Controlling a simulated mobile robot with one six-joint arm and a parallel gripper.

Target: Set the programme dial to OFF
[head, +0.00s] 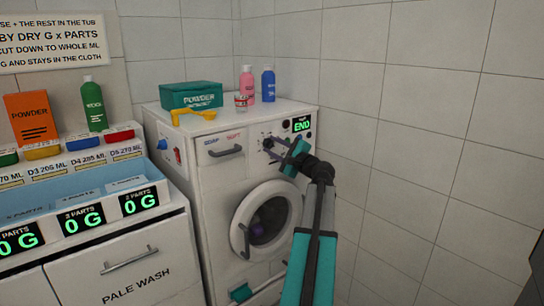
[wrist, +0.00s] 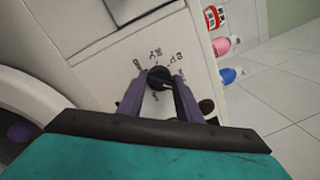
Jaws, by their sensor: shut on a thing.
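The programme dial (wrist: 160,78) is a dark round knob on the white front panel of the washing machine (head: 219,172). Small dark marks surround it in the wrist view; they are too small to read surely. My gripper (wrist: 155,90) is shut on the dial, with one purple-grey finger on each side. In the head view my gripper (head: 275,149) covers part of the panel around the dial. A display (head: 302,124) above it reads END in green. The round door (head: 234,238) is closed, with something purple behind its glass.
A tiled wall is close on the right. A cabinet with displays stands left.

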